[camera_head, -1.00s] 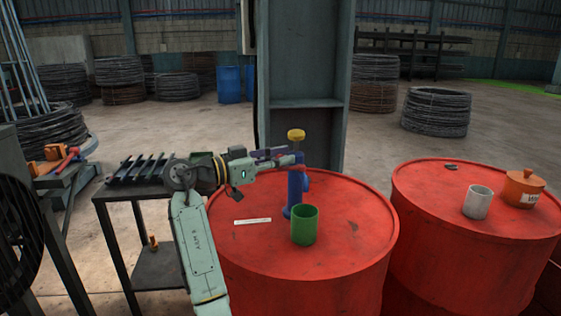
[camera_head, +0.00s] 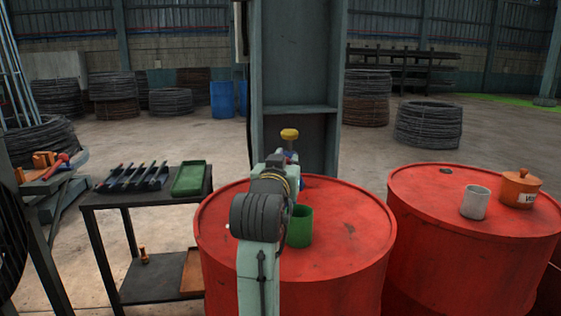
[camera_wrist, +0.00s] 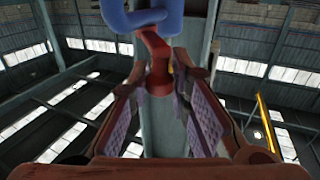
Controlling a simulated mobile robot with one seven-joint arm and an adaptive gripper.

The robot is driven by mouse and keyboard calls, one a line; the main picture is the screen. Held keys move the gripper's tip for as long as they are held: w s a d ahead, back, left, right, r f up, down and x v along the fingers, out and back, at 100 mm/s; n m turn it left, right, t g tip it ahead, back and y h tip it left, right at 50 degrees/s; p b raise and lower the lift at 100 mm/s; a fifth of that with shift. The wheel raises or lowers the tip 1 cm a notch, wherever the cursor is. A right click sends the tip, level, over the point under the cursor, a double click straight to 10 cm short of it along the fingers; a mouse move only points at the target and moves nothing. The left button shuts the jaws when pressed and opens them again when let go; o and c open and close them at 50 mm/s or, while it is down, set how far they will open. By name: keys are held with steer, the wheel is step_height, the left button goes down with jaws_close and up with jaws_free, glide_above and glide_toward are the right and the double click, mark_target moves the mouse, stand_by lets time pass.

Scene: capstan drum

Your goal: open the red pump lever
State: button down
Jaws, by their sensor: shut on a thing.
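The pump stands on the left red drum (camera_head: 345,215). Its yellow top (camera_head: 289,134) shows above my arm, and most of its blue body is hidden behind the arm in the head view. In the wrist view the blue pump body (camera_wrist: 150,17) is at the top, with the red pump lever (camera_wrist: 157,62) running down from it between my fingers. My gripper (camera_wrist: 165,95) is shut on the red lever, with its purple pads either side of it. The lever is mostly hidden by my arm in the head view.
A green cup (camera_head: 300,228) stands on the same drum, close to my arm. A grey cup (camera_head: 475,203) and an orange lidded pot (camera_head: 520,188) stand on the right drum. A dark table with a green tray (camera_head: 189,178) is at left. A steel column (camera_head: 300,60) rises behind the pump.

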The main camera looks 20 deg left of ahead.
mark_target(301, 181)
steer(key=shift+w+d+n+g+y+p, duration=0.2)
steer(key=shift+d+n+g+y, duration=0.35)
steer(key=shift+n+g+y, duration=0.75)
steer(key=shift+w+d+n+g+y+p, duration=0.2)
steer(key=shift+d+n+g+y, duration=0.35)
steer(key=shift+n+y, duration=0.9)
steer(key=shift+w+d+n+g+y+p, duration=0.2)
steer(key=shift+d+n+g+y, duration=0.5)
steer(key=shift+y, duration=1.25)
steer(key=shift+a+n+g, duration=0.15)
steer(key=shift+n+g, duration=0.1)
steer(key=shift+g, duration=0.2)
steer(key=c, duration=1.5)
jaws_free()
steer(key=shift+o, duration=0.2)
steer(key=shift+s, duration=0.1)
steer(key=v, duration=1.2)
steer(key=shift+f, duration=0.2)
